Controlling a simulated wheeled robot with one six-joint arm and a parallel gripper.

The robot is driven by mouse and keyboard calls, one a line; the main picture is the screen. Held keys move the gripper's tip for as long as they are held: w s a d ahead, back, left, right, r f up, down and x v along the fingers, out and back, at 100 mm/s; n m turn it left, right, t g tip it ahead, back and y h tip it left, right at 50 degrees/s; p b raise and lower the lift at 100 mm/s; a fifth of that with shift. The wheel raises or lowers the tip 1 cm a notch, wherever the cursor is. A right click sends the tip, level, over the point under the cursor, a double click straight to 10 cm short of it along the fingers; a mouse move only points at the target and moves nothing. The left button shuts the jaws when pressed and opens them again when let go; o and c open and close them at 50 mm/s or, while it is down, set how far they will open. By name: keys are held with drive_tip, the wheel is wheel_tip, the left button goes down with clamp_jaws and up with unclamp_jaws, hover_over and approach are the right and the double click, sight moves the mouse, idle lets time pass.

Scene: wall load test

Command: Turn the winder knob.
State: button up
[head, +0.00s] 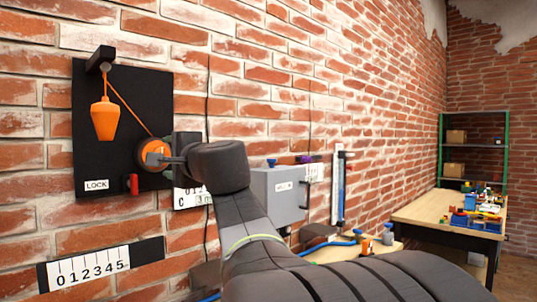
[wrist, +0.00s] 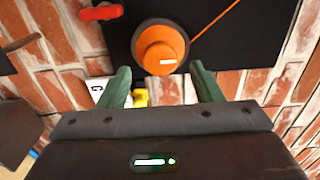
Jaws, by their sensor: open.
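The orange winder knob (head: 152,153) sits on a black wall board (head: 85,135). In the wrist view the knob (wrist: 160,48) is round, with a small white mark on its face and a dark ring around it. An orange cord runs from it to an orange weight (head: 105,119) that hangs from a black bracket at the board's top. My gripper (wrist: 160,85) is open, with its two green fingers apart. In the wrist picture the knob appears just beyond the fingertips, between their lines; no contact shows. My wrist hides the board's right part in the head view.
A red lever (head: 133,184) is beside the LOCK label (head: 96,185); the lever (wrist: 101,13) also shows in the wrist view. A numbered scale (head: 100,264) is below. A grey box (head: 278,195) is on the wall at right. A cluttered table (head: 430,210) stands farther right.

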drive_tip(key=shift+x, duration=2.75)
drive_tip(key=shift+c, duration=0.5)
drive_tip(key=c, duration=0.8)
drive_tip(key=shift+p, duration=0.3)
